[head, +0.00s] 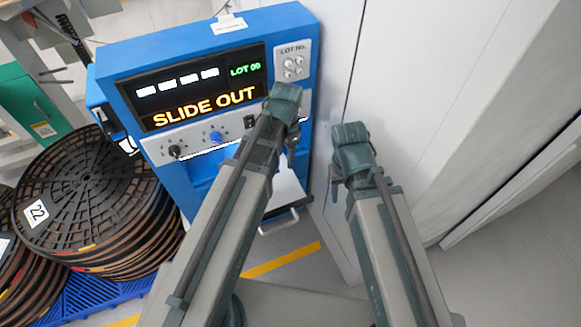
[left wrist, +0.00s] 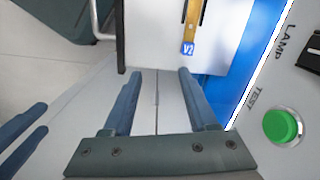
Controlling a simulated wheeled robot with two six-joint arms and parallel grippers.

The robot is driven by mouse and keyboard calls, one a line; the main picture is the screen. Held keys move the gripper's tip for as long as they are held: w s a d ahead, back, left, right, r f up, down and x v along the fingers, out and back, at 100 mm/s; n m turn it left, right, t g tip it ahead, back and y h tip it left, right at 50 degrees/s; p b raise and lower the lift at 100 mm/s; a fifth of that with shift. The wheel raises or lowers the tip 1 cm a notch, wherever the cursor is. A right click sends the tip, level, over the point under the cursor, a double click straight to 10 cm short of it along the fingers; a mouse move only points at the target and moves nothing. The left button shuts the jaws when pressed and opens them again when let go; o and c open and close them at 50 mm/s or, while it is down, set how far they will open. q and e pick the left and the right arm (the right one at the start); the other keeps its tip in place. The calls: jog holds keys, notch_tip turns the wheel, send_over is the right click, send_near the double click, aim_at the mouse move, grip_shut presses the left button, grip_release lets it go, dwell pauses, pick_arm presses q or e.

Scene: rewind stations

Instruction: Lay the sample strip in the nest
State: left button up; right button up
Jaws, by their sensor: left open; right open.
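A brass-coloured strip (left wrist: 191,14) with a blue V2 tag at its near end lies between two dark rails on the white slide (left wrist: 146,40) in the left wrist view. The slide also shows in the head view (head: 289,188), sticking out of the blue machine (head: 190,182), partly hidden by my left arm. The strip is hidden there. I cannot make out the nest's outline apart from the rails. My left gripper (head: 291,150) is open and empty near the machine's front. Its two fingers (left wrist: 160,82) point towards the slide, apart from the strip. My right gripper (head: 334,182) is open and empty to the right.
The machine's screen (head: 200,90) reads SLIDE OUT and LOT 09. A green TEST button (left wrist: 281,126) is right of my left fingers. The slide has a handle (head: 279,224). Black reels (head: 85,190) stack at left. A white wall (head: 425,90) is close at right.

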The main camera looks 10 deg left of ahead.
pick_arm(q)
jog(key=s+d+n, duration=0.5)
jog(key=s+d, duration=0.1)
jog(key=s, duration=0.4)
jog(key=shift+d+y, duration=0.15)
jog(key=shift+y, duration=0.25)
jog(key=shift+s+r, duration=0.1)
jog(key=shift+r, duration=0.05)
notch_tip(320, 180, up, 8)
jog(key=p, duration=0.8)
